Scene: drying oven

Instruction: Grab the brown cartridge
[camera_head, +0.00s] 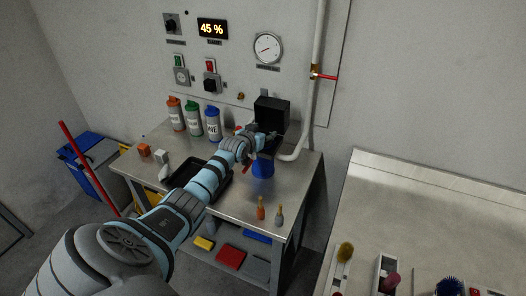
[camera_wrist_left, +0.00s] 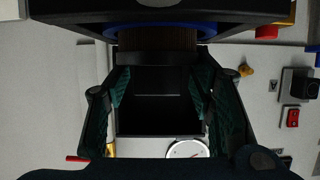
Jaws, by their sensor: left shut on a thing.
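The brown cartridge (camera_wrist_left: 158,40) is a ribbed brown cylinder at the top of the left wrist view, with a blue ring above it and a dark band below it. My left gripper (camera_wrist_left: 158,78) has its two green-padded fingers on either side there and is shut on the cartridge; the exact contact is partly hidden. In the head view my left gripper (camera_head: 266,138) is in front of the black box-shaped device (camera_head: 272,110), above a blue part (camera_head: 263,168), and the cartridge cannot be made out. My right gripper is not in view.
Labelled bottles (camera_head: 212,123) stand at the back of the metal table (camera_head: 230,208). A black tray (camera_head: 212,190) lies under my left arm, and two small bottles (camera_head: 261,208) stand at the front right. A pipe (camera_head: 316,90) runs down the wall right of the device.

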